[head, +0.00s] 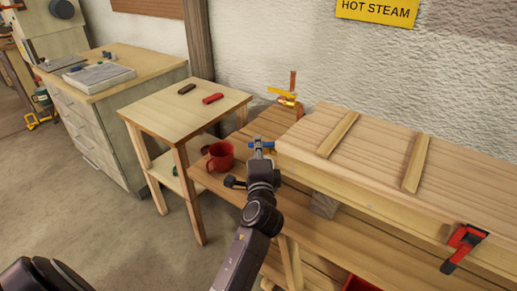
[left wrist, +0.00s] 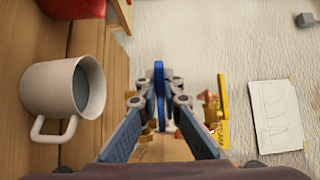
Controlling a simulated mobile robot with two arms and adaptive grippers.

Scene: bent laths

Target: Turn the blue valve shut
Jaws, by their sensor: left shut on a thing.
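The blue valve's handle (head: 269,145) shows at the left end of the wooden bench, partly hidden by my left gripper (head: 261,151). In the left wrist view the blue handle (left wrist: 158,82) stands edge-on as a narrow upright shape between the two fingertips. My left gripper (left wrist: 159,101) is shut on it, a finger on each side. Brass-coloured parts (left wrist: 210,107) show just right of the fingers; the valve's body is mostly hidden. My right gripper is not in view.
A red mug (head: 220,157) stands left of my left gripper. A cream mug (left wrist: 50,88) is left of the fingers in the wrist view. A yellow-orange fitting (head: 284,95) stands behind. A red clamp (head: 464,240) grips the bench's front right. A small side table (head: 165,107) stands left.

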